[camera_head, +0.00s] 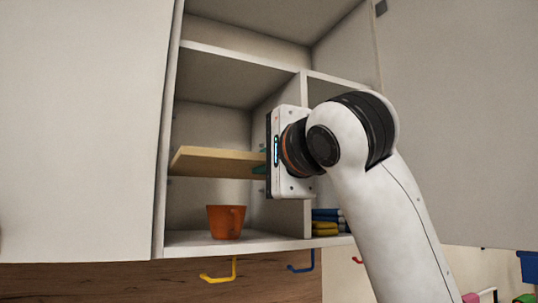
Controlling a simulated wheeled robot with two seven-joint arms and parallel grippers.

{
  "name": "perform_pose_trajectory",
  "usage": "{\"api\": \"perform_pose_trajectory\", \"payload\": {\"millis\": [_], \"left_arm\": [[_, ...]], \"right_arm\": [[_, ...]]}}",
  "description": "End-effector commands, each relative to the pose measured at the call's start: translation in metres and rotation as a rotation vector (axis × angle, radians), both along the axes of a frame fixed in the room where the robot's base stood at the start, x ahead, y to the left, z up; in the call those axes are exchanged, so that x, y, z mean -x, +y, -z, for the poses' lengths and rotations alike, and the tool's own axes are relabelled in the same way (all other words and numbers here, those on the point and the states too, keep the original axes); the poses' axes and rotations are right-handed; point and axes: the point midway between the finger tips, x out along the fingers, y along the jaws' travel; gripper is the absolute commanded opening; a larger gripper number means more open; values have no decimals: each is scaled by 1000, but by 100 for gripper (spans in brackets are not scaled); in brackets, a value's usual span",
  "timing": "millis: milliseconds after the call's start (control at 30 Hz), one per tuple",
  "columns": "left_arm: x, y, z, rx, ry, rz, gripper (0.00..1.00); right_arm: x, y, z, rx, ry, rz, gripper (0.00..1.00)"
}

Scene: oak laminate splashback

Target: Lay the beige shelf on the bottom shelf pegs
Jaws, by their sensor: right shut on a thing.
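The beige shelf (215,162) is a thin board inside the left compartment of the open white cupboard (230,47). It looks tilted, and its left end reaches close to the compartment's left wall. My right gripper (262,163) is shut on the board's right end. The gripper's white body and my arm hide that end and part of the compartment divider. Small shelf pegs (171,181) show faintly on the left wall; the ones on the right are hidden. I cannot tell whether the board touches any peg. My left gripper is not in view.
An orange pot (226,222) stands on the cupboard floor below the board. Folded blue and yellow cloths (325,228) lie in the right compartment. A yellow hook (219,272) and a blue hook (302,262) hang under the cupboard. Large white doors flank the opening.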

Motion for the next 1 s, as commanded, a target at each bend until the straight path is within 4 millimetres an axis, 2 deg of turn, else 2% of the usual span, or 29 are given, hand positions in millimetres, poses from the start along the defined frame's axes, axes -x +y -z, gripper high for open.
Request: {"api": "perform_pose_trajectory", "payload": {"millis": [1000], "left_arm": [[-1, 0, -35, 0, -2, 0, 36]], "right_arm": [[-54, 23, -2, -2, -4, -2, 0]]}}
